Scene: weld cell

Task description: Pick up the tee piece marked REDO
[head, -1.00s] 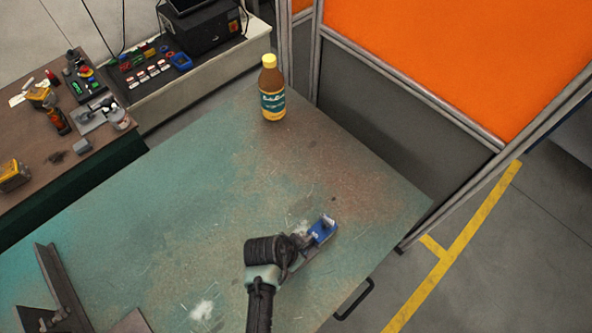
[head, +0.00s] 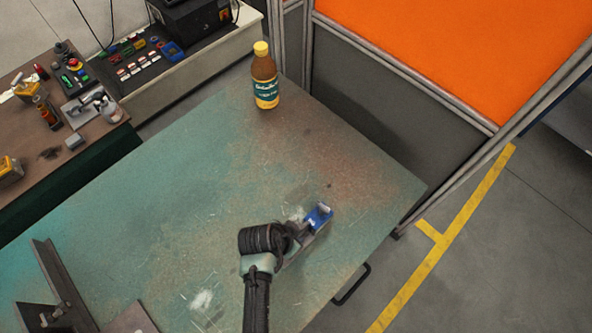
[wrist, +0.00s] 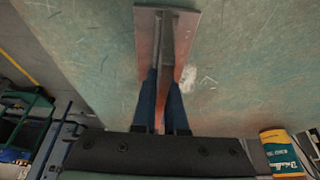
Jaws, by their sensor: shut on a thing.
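The tee piece (wrist: 187,28) is a bare, reddish-grey steel part with a flat flange and a thin upright web. It fills the upper middle of the wrist view, above the green worktable (head: 180,190). My gripper (wrist: 161,80) has its two dark blue fingers shut on the web, one on each side. In the head view my gripper (head: 318,215) shows as a blue end near the table's right edge, with the tee mostly hidden there. No REDO mark is readable. I cannot tell whether the tee touches the table.
A brown bottle with a yellow cap (head: 265,80) stands at the table's far corner. Dark steel pieces (head: 62,290) lie at the left front. An orange screen (head: 450,50) rises beyond the right edge. The table's middle is clear.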

